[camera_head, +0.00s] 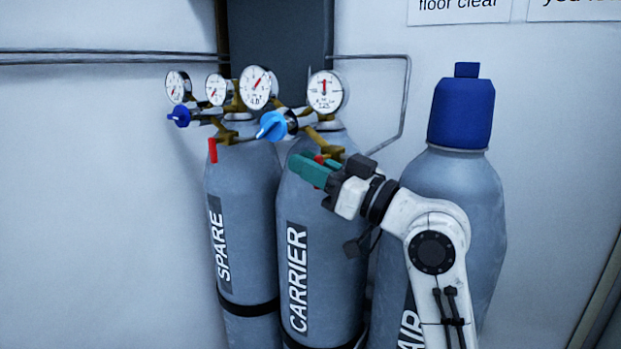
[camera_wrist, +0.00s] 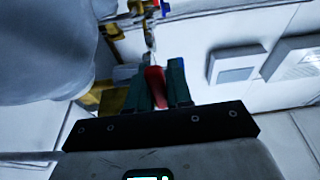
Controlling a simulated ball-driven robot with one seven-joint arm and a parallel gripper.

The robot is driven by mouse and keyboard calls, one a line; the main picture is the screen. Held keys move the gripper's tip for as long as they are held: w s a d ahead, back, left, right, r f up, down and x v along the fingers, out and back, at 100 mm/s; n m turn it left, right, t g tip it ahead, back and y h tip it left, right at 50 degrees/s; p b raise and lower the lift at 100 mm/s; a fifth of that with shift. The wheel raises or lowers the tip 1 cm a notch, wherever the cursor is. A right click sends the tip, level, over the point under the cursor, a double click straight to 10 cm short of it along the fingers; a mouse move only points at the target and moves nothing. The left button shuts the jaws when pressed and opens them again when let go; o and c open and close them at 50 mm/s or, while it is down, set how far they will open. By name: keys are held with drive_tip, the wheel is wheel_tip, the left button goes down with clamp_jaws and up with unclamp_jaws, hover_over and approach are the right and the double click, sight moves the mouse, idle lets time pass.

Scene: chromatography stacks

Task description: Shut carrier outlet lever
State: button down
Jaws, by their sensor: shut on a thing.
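The carrier cylinder (camera_head: 318,260) is grey with a "CARRIER" label and stands between the spare and air cylinders. Its brass regulator carries round gauges and a light blue knob (camera_head: 273,126). The red outlet lever (camera_wrist: 155,86) sits between the two green fingers of my gripper (camera_wrist: 160,82) in the wrist view. My gripper is shut on the lever. The lever's exact angle is hard to tell in the head view.
The spare cylinder (camera_head: 237,260) at left has its own red lever (camera_head: 212,150) hanging down and a dark blue knob (camera_head: 179,115). The air cylinder (camera_head: 478,190) with a blue cap (camera_head: 462,112) stands close at right, behind my arm. A thin wall pipe (camera_head: 405,100) runs behind.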

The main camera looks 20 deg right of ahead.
drive_tip(key=c, duration=1.4)
unclamp_jaws()
drive_tip(key=b+v, duration=0.2)
drive_tip(key=v, duration=0.9)
